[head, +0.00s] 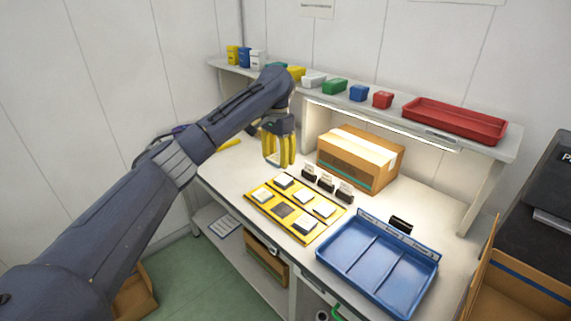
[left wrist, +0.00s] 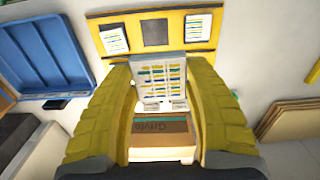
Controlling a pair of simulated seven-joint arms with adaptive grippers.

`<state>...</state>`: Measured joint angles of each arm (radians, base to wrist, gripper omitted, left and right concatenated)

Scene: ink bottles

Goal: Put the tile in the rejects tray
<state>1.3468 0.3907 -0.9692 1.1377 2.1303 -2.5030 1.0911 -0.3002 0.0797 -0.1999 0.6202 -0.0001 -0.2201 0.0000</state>
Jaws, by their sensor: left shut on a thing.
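My left gripper (head: 278,152) has yellow fingers and hangs above the table, behind and left of the yellow board (head: 252,203). In the left wrist view, my left gripper (left wrist: 163,105) is shut on a white tile (left wrist: 162,78) with rows of coloured marks. The board, also at the top of the left wrist view (left wrist: 132,20), holds several pale tiles and shows a dark square in its near row. A blue tray (head: 345,268) with compartments stands right of the board; a red tray (head: 455,119) sits on the shelf. I cannot read which is the rejects tray. My right gripper is not in view.
Several small dark holders with pale cards (head: 326,183) stand just behind the board. A cardboard box (head: 360,160) stands under the shelf. Small coloured bins (head: 335,87) line the shelf. A small black item (head: 401,224) is behind the blue tray.

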